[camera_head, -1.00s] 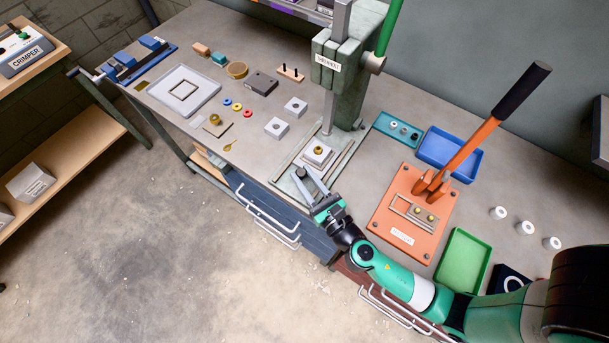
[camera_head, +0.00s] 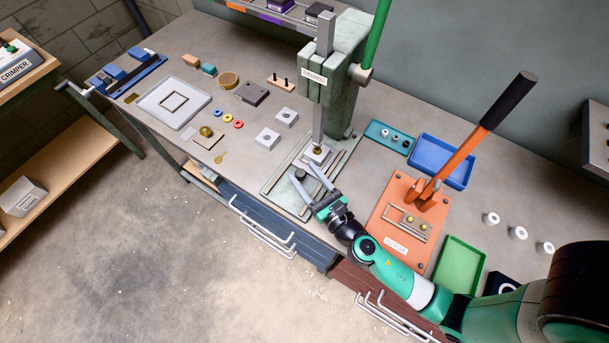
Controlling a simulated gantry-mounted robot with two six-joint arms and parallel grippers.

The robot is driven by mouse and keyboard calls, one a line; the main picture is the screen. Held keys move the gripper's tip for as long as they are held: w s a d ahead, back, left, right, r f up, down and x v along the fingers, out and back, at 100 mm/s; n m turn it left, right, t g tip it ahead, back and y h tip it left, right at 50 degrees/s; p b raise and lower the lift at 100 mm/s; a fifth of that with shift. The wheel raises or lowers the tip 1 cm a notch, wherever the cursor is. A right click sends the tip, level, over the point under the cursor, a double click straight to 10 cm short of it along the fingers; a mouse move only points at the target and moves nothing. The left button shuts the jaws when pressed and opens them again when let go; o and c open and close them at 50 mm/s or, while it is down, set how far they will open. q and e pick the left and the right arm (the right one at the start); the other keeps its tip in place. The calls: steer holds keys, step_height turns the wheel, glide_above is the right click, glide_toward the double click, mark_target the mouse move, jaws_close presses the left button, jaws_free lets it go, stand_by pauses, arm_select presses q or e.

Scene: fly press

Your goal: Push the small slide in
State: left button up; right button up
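The small slide (camera_head: 318,159) is a pale block with a brass piece (camera_head: 317,150) on top. It sits between the rails of the fly press (camera_head: 328,75) base, with the brass piece at the lower end of the press ram (camera_head: 318,125) in the picture. I cannot tell whether they touch. My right gripper (camera_head: 306,170) is in front of the slide, with its two fingers spread. One fingertip is at or very close to the slide's front edge; contact is not clear. The other is off to the left over the base plate. My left gripper is not in view.
An orange lever press (camera_head: 385,232) stands right of my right gripper, with its handle sticking up. A teal tray (camera_head: 371,138), a blue tray (camera_head: 462,178) and a green tray (camera_head: 441,266) lie nearby. Grey blocks (camera_head: 267,138) lie left of the press.

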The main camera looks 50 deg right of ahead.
steer(key=shift+a, duration=0.15)
steer(key=shift+s+a, duration=0.1)
steer(key=shift+s, duration=0.1)
steer(key=b+v, duration=0.1)
steer(key=v, duration=0.9)
steer(key=shift+a, duration=0.1)
steer(key=shift+s+a, duration=0.1)
steer(key=shift+s, duration=0.45)
